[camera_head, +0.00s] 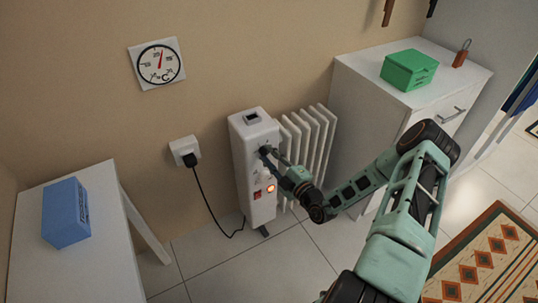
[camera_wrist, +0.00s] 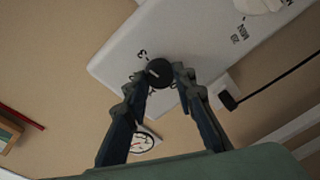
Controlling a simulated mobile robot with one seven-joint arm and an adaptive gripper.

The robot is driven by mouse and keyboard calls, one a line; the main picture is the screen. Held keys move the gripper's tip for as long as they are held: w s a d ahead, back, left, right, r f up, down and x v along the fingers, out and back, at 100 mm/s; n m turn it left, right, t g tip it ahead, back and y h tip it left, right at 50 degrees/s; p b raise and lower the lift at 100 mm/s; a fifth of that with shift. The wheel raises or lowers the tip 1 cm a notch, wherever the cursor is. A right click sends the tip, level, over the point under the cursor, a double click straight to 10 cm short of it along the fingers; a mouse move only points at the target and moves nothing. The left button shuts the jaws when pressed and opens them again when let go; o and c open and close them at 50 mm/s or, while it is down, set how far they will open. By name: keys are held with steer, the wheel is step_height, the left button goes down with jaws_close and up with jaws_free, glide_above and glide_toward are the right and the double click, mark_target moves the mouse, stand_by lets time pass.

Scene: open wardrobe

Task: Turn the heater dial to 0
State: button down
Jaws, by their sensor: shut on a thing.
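The white heater (camera_head: 240,150) stands against the wall, its control panel facing my arm. My gripper (camera_head: 268,154) is at the upper part of that panel. In the wrist view, my gripper (camera_wrist: 160,78) is shut on a round black dial (camera_wrist: 159,71), one finger on each side. The dial has a short pale pointer line. A printed "3" (camera_wrist: 143,54) shows beside it; other marks are partly hidden by the fingers. A white knob (camera_wrist: 258,4) with MIN and MAX print lies farther along the panel. The panel also has a red switch (camera_head: 257,194) and a lit orange lamp (camera_head: 271,188).
A wall thermometer (camera_head: 157,63) hangs above left. A black cord (camera_head: 208,205) runs from the wall socket (camera_head: 184,147) to the floor. A white table (camera_head: 100,230) with a blue box (camera_head: 66,212) is left; a white cabinet (camera_head: 365,90) with a green box (camera_head: 408,69) is right.

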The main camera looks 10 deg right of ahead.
steer(key=n+p, duration=0.2)
steer(key=n, duration=0.2)
steer(key=shift+r+p, duration=0.2)
steer(key=shift+p, duration=0.1)
steer(key=n+p, duration=0.2)
steer(key=n, duration=0.2)
steer(key=shift+n+h, duration=0.3)
steer(key=shift+h, duration=0.1)
steer(key=n+p, duration=0.2)
steer(key=n, duration=0.1)
steer(key=shift+a+h, duration=0.1)
steer(key=shift+h, duration=0.2)
steer(key=n+p, duration=0.2)
steer(key=n, duration=0.2)
steer(key=shift+h, duration=0.3)
steer(key=n+p, duration=0.1)
steer(key=n, duration=0.3)
steer(key=shift+a+f+h, duration=0.1)
steer(key=shift+h, duration=0.3)
steer(key=n+p, duration=0.1)
steer(key=n, duration=0.3)
steer(key=shift+s+n, duration=0.1)
steer(key=shift+n, duration=0.2)
steer(key=n+t, duration=0.1)
steer(key=n, duration=0.3)
steer(key=shift+f+h, duration=0.15)
steer(key=shift+h, duration=0.25)
steer(key=shift+n, duration=1.9)
